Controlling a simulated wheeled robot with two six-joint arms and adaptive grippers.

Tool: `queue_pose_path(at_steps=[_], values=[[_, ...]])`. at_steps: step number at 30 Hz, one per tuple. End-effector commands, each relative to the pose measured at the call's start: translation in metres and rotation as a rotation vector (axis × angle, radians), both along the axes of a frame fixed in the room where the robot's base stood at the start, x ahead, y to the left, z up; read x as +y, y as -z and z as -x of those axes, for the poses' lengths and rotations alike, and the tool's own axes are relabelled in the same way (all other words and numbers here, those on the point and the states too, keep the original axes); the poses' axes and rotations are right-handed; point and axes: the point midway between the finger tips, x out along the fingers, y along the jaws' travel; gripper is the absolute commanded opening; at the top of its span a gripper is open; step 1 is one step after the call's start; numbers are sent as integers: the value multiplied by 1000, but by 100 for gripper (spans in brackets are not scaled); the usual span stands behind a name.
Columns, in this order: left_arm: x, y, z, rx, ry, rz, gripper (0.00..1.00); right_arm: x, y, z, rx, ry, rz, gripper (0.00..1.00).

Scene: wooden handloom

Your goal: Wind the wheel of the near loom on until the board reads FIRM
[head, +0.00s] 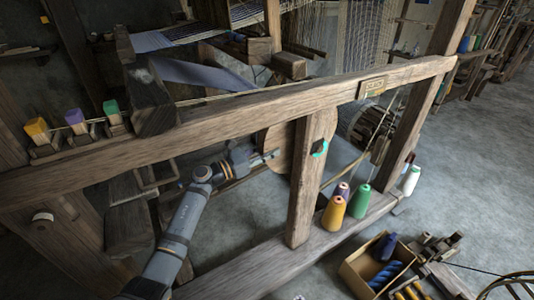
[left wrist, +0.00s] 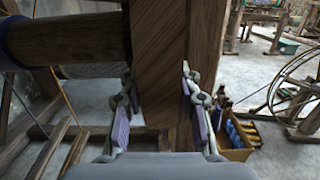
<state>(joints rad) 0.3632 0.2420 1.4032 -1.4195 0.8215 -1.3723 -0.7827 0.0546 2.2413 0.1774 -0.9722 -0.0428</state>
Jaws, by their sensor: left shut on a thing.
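The wooden wheel (head: 285,142) stands partly hidden behind an upright post of the near loom, and a green mark (head: 320,148) shows at its right side. My left gripper (head: 273,155) reaches in from the left to the wheel's left edge. In the left wrist view its two fingers (left wrist: 160,112) lie on either side of a brown wooden piece (left wrist: 162,85), which seems to be the wheel's rim, and it is shut on it. The small board (head: 372,86) hangs on the top rail; its lettering is too small to read. My right gripper is out of view.
The thick top rail (head: 230,122) and upright post (head: 304,190) close in around my left arm. Yellow (head: 334,213) and green (head: 358,203) cones stand on the lower rail. A box (head: 352,274) of spools sits on the floor at lower right. A roller (left wrist: 65,38) lies close left of the fingers.

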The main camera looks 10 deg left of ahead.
Motion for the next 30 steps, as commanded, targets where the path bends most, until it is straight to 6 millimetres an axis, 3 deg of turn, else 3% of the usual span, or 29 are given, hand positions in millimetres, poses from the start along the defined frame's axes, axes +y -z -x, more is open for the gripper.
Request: queue_pose_path(at_steps=[10,11,15,30], values=[[0,-3,-2,0,-1,4,0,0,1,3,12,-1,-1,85],[0,-3,-2,0,-1,4,35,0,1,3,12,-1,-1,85],[0,-2,-1,0,-1,3,54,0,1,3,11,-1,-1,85],[0,1,2,-1,1,3,56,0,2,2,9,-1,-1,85]])
